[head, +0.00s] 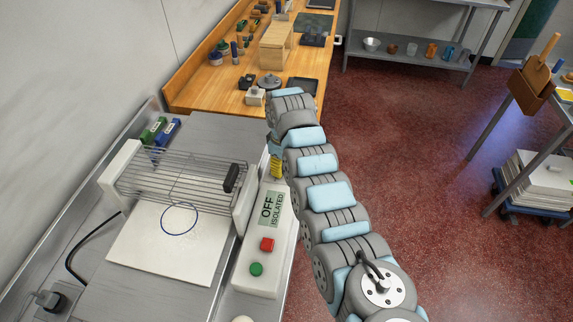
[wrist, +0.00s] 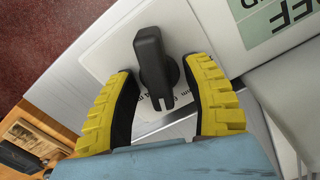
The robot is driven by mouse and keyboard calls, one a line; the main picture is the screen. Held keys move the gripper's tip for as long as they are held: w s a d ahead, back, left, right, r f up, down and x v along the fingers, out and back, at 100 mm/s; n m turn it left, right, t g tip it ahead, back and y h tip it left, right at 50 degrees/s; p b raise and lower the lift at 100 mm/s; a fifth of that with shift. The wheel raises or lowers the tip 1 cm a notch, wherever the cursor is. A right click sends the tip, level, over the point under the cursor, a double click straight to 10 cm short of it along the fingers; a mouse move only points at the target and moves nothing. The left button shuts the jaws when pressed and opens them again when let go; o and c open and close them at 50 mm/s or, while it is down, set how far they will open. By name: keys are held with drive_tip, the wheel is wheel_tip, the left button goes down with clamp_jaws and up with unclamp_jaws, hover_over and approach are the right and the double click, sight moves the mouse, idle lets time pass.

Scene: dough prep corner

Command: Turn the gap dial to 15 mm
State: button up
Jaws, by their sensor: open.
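The gap dial (wrist: 150,55) is a black knob with a raised bar grip on a pale plate in the wrist view. Its bar runs nearly up and down in the picture, with a notched lower end. My gripper (wrist: 158,72) is open, with its yellow, black-lined fingers on either side of the knob. I cannot tell if either finger touches it. Small print on the plate (wrist: 98,58) is partly covered by the knob and fingers, so the setting is not readable. In the head view my gripper (head: 276,165) is beside the machine's right side; the dial is hidden there.
The machine has a wire guard (head: 175,180), a white bed (head: 165,250) and a panel marked OFF ISOLATED (head: 271,209), with red (head: 267,244) and green (head: 256,269) buttons. A wooden bench (head: 205,90) with tools stands behind.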

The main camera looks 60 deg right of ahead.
clamp_jaws()
drive_tip(key=shift+n+p, duration=0.5)
drive_tip(key=shift+n, duration=1.3)
drive_tip(key=shift+p, duration=0.35)
